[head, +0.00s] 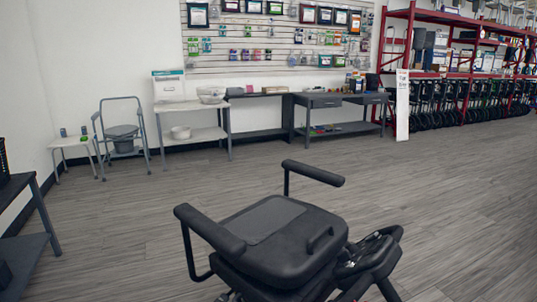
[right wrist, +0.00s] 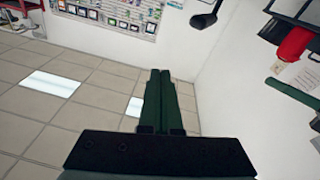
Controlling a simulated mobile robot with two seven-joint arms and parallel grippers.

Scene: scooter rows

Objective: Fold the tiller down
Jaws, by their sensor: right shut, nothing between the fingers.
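A black mobility scooter stands at the bottom centre of the head view. Its padded seat (head: 272,238) has an armrest on each side. The scooter's tiller (head: 370,262), with dark handles, shows at the seat's right side, low in the picture and cut by the bottom edge. I cannot tell its exact angle. My right gripper (right wrist: 160,75) shows in the right wrist view with its two dark green fingers together, empty. It points towards floor and wall, away from any scooter part I can see. My left gripper is in neither view.
A dark table (head: 30,235) stands at the left edge. A commode chair (head: 122,135), a white shelf table (head: 190,108) and a dark desk (head: 335,100) line the back wall. Red racks (head: 460,45) stand at the right back. The floor around the scooter is clear.

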